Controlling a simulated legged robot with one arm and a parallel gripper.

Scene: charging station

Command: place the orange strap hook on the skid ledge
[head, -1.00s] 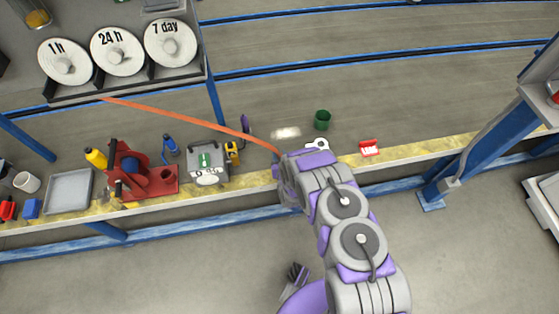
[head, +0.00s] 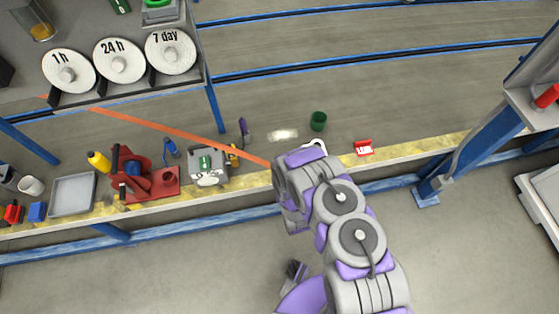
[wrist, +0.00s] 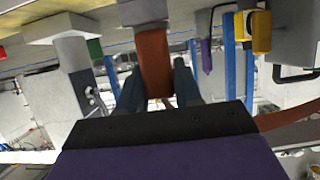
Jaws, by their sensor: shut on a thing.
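The orange strap (head: 190,137) runs down and right from under the dial shelf to the wrist end of my arm, looking taut. In the wrist view my gripper (wrist: 157,70) has its dark fingers closed on either side of an orange piece (wrist: 155,50), the strap hook. A grey block sits at its far end; I cannot tell whether it belongs to the hook. More strap (wrist: 290,115) shows at the right. The long yellow-edged ledge (head: 245,181), seemingly the skid ledge, passes by my gripper. In the head view my arm hides the fingers and hook, so contact is unclear.
On or by the ledge stand a grey box (head: 208,168), a red clamp-like tool (head: 150,180), a tray (head: 72,194), a green cup (head: 318,121) and a red-and-white item (head: 363,147). A blue post (head: 470,150) rises at right. The near floor is mostly clear.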

